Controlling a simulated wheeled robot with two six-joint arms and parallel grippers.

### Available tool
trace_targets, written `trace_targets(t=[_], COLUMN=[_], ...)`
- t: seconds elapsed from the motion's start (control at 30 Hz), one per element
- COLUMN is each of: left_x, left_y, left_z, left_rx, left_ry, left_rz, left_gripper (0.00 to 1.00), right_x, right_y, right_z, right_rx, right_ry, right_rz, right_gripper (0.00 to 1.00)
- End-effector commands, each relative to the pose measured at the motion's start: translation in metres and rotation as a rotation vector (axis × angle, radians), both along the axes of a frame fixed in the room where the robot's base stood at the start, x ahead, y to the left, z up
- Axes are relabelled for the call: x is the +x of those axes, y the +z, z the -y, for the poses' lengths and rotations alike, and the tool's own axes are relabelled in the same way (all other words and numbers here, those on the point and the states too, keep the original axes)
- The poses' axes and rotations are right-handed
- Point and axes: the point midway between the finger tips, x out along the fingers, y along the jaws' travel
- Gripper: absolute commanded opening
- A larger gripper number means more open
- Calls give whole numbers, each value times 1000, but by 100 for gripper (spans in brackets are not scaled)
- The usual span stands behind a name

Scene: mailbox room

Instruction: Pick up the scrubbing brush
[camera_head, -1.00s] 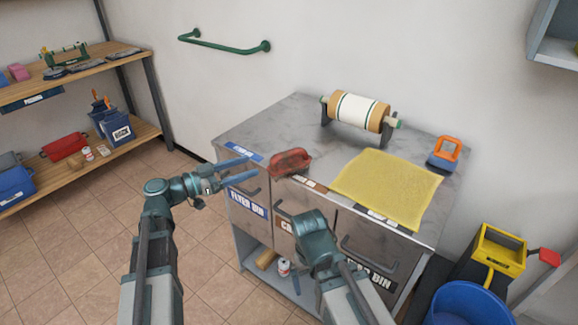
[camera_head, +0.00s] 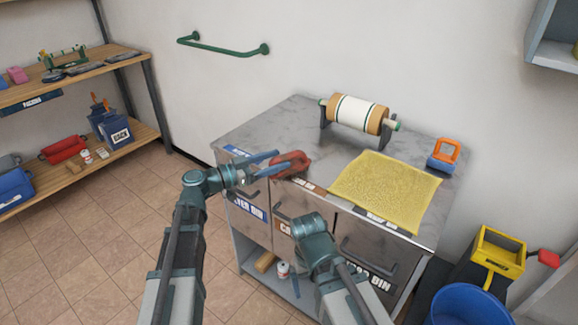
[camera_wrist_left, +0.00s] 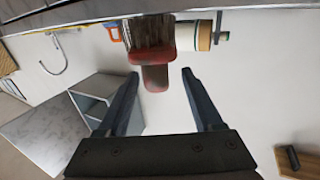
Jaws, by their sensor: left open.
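The scrubbing brush (camera_head: 292,161) is red and lies near the front edge of the grey marble-look counter (camera_head: 255,132), left of the yellow cloth. My left gripper (camera_head: 281,161) is open with its fingers at the brush's left end. In the left wrist view the brush (camera_wrist_left: 152,40) shows brown bristles and a red body, its near red end between the two open fingertips (camera_wrist_left: 160,73), with gaps on both sides.
A yellow cloth (camera_head: 385,190) covers the counter's front right. A paper roll on a stand (camera_head: 356,112) is at the back, an orange-and-blue item (camera_head: 443,154) at the right. Drawers with handles are below. The counter's back left is clear.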

Motion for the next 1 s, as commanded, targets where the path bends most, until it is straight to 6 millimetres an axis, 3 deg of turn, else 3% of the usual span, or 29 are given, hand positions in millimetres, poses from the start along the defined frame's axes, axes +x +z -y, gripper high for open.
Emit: trace_targets(t=[0.3,0.53,0.9,1.0], left_x=[19,19,19,19], left_y=[1,1,1,1], left_z=[39,40,40,40], left_rx=[0,0,0,0], left_ry=[-2,0,-1,-1], left_rz=[0,0,0,0], left_gripper=[68,68,1,0], right_x=[0,0,0,0], right_y=[1,1,1,1], right_z=[0,0,0,0], right_rx=[0,0,0,0], right_ry=[0,0,0,0], right_rz=[0,0,0,0], right_gripper=[100,100,100,100])
